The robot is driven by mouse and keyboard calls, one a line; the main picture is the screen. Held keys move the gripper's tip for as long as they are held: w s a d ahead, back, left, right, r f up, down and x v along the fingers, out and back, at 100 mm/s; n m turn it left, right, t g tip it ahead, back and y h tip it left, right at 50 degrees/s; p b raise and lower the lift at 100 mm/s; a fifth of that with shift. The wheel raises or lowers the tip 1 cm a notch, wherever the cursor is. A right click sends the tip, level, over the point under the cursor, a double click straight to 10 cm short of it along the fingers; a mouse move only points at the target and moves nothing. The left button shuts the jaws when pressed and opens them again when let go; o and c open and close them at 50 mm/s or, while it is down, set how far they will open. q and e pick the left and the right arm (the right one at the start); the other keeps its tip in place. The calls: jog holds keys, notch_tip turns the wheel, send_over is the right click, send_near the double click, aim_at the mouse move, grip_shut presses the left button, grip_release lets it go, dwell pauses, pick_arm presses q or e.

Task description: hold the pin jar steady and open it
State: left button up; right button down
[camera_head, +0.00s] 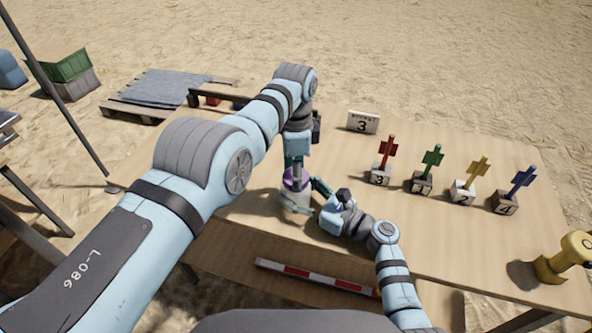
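The pin jar (294,198) stands near the front edge of the wooden table, pale-bodied with a purple lid (296,183). My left gripper (293,165) points straight down over the lid, its teal fingertips at the lid's top. The picture is too small to show whether they grip it. My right gripper (311,197) reaches in from the right, low, with its fingers on either side of the jar body, and looks shut on it. Part of the jar is hidden by the fingers. The lid appears to sit on the jar.
Red (387,148), green (432,160), yellow (476,170) and blue (522,180) flag-like markers stand in numbered blocks to the right. A sign with a 3 (362,122) stands at the back. A yellow object (556,262) stands at the far right. The table's middle is clear.

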pick_arm(q)
jog(key=n, duration=1.6)
jog(key=shift+r+n, duration=0.1)
jog(key=shift+n, duration=0.2)
jog(key=n, duration=1)
jog(key=shift+n, duration=0.3)
jog(key=n, duration=0.8)
jog(key=shift+n, duration=0.3)
